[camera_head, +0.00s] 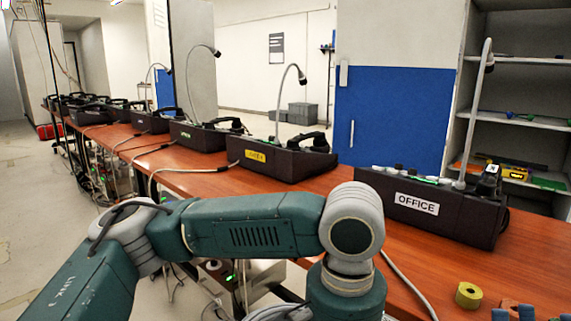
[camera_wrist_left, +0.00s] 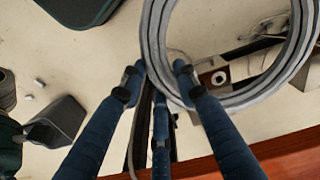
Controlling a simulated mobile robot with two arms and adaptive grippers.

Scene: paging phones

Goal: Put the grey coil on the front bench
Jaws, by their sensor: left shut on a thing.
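The grey coil (camera_wrist_left: 152,45) is a ring of several looped strands in the upper right of the left wrist view, partly cut off by the frame. My left gripper (camera_wrist_left: 158,78) is shut on the coil's lower left part, with the coil hanging above a pale floor. In the head view my left gripper is out of sight below the frame. A bench with an orange-brown wooden top (camera_head: 405,240) runs across the head view; a wooden edge (camera_wrist_left: 290,155) shows at the lower right of the left wrist view.
A dark OFFICE phone unit (camera_head: 440,215) with a gooseneck stands on the bench; more units line it leftward. A yellow tape roll (camera_head: 467,295) lies near the front edge. A blue cabinet (camera_head: 390,120) and shelves (camera_head: 520,60) stand behind. Cables hang below the bench.

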